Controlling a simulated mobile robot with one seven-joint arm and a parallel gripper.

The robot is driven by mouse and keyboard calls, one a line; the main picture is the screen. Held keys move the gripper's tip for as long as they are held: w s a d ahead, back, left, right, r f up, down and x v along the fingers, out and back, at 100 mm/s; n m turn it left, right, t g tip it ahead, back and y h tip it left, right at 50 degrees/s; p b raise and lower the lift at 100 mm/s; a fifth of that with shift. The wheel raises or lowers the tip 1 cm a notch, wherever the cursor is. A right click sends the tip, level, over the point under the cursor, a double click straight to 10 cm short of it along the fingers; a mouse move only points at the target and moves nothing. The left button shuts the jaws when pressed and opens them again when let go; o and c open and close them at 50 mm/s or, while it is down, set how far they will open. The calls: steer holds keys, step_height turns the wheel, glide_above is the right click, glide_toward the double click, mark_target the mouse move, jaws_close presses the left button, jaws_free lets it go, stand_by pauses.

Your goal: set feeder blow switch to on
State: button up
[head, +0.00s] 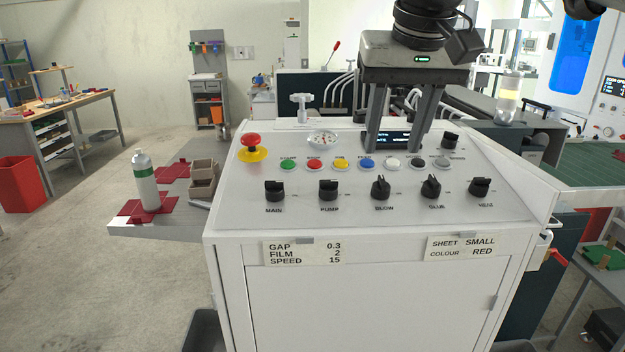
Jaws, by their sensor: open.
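The blow switch (381,187) is a black rotary knob on the sloping white control panel (240,190), third in the front row of knobs, above a label that seems to read BLOW. Its handle looks roughly upright; the small position marks beside it are too small to read. My gripper (398,148) points down over the back of the panel with its two fingers apart and nothing between them. It appears behind the knob row and touches no switch. Its fingers partly cover a small dark display (394,138).
Neighbouring knobs are the pump knob (328,189) on the left and another knob (431,187) on the right. A row of coloured buttons (341,164) lies behind them. A red emergency button (251,144) stands at the panel's left.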

mark_target(383, 180)
steer(key=b+x, duration=0.1)
steer(key=x, duration=0.8)
steer(key=shift+w+f, duration=0.1)
steer(key=shift+f, duration=0.1)
steer(key=c, duration=1)
